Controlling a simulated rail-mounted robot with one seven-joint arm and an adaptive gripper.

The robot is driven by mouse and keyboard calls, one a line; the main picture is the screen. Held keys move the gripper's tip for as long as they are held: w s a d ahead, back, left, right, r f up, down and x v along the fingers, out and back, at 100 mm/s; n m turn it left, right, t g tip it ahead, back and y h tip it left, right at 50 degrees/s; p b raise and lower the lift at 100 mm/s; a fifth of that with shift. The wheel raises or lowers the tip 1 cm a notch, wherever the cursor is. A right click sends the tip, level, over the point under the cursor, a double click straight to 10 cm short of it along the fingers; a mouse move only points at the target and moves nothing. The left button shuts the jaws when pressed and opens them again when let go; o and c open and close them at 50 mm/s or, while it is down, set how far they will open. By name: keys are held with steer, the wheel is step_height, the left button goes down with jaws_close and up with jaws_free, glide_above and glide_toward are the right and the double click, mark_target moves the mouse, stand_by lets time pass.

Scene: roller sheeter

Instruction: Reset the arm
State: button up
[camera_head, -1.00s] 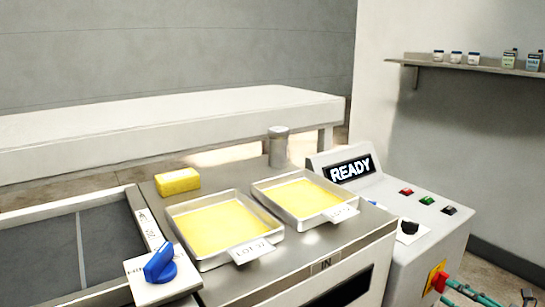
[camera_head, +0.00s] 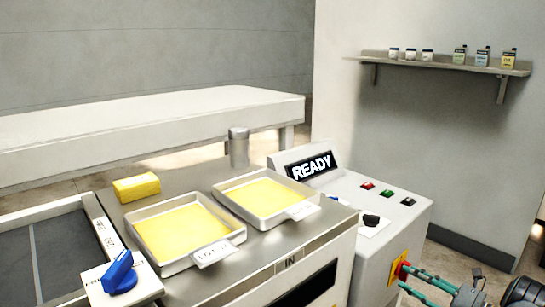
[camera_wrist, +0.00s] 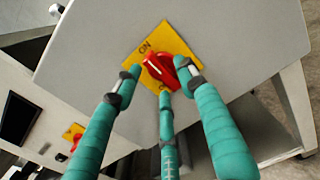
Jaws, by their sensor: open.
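My gripper (camera_head: 424,283) shows at the lower right of the head view, beside the side panel of the roller sheeter (camera_head: 405,225). In the wrist view my gripper (camera_wrist: 161,82) has its teal fingers spread open, with the tips around or just in front of a red rotary switch (camera_wrist: 163,70). The switch sits on a yellow plate (camera_wrist: 180,40) marked ON. Whether the fingers touch the switch I cannot tell. In the head view the yellow plate (camera_head: 397,268) shows near the fingertips. The display (camera_head: 309,166) reads READY.
Two metal trays (camera_head: 165,267) (camera_head: 262,226) with yellow contents stand on the steel top, near a yellow sponge (camera_head: 136,187) and a metal canister (camera_head: 238,147). A blue knob (camera_head: 119,272) is at lower left. A wall shelf (camera_head: 440,63) holds small containers. Floor shows at right.

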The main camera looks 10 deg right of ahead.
steer(key=shift+w+f+n+b, duration=0.25)
steer(key=shift+n+b, duration=0.05)
steer(key=shift+b, duration=0.1)
steer(key=shift+a+r+n+b, duration=0.15)
steer(key=shift+n+b, duration=0.4)
steer(key=shift+n, duration=0.55)
steer(key=shift+c, duration=0.6)
stand_by(0.7)
